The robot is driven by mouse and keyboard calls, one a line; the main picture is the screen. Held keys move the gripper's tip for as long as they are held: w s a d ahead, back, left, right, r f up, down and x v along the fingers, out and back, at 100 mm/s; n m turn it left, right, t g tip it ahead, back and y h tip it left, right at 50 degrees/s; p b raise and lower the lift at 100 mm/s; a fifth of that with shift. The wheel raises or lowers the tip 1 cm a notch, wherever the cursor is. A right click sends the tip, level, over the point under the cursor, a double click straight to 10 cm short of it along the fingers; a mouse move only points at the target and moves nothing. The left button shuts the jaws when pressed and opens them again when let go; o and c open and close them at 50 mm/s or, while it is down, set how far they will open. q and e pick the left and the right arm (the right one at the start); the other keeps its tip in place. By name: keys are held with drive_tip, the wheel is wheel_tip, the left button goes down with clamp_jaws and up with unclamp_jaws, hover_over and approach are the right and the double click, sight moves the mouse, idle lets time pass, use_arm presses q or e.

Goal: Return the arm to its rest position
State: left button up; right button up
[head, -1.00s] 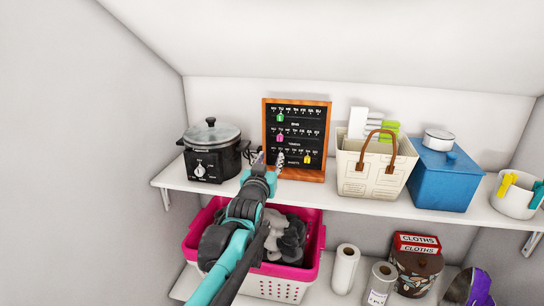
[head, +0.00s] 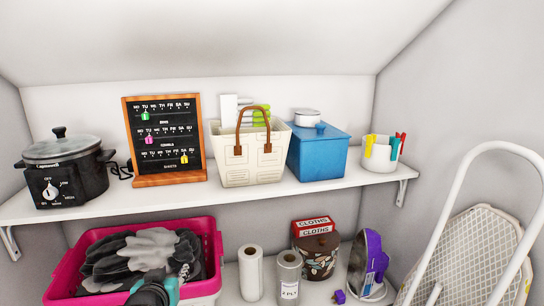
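Only a small teal and dark part of my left arm's end, at the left gripper (head: 152,291), shows at the bottom left of the head view. It overlaps the front of the pink and white laundry basket (head: 212,258). Its fingers cannot be made out, so I cannot tell whether it is open or shut. My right gripper is out of view.
The upper shelf (head: 330,191) holds a slow cooker (head: 67,172), a calendar board (head: 165,140), a cream basket (head: 248,160), a blue box (head: 318,150) and a white pot of pegs (head: 379,155). Paper rolls (head: 250,272) stand below. An ironing board (head: 470,255) leans right.

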use_arm(q)
drive_tip(key=s+d+f+g+b, duration=0.2)
drive_tip(key=s+f+b, duration=0.2)
drive_tip(key=f, duration=0.5)
drive_tip(key=s+d+f+m+g+h+b, duration=0.1)
drive_tip(key=s+d+f+g+b, duration=0.1)
drive_tip(key=s+f+b, duration=0.2)
drive_tip(key=s+d+f+g+b, duration=0.1)
drive_tip(key=s+f+b, duration=0.3)
drive_tip(key=s+f, duration=0.5)
wheel_tip(320, 180, down, 7)
drive_tip(key=shift+s+d+f+m+g+h, duration=0.2)
drive_tip(key=shift+d+m+g+h, duration=0.15)
drive_tip(key=shift+d, duration=0.55)
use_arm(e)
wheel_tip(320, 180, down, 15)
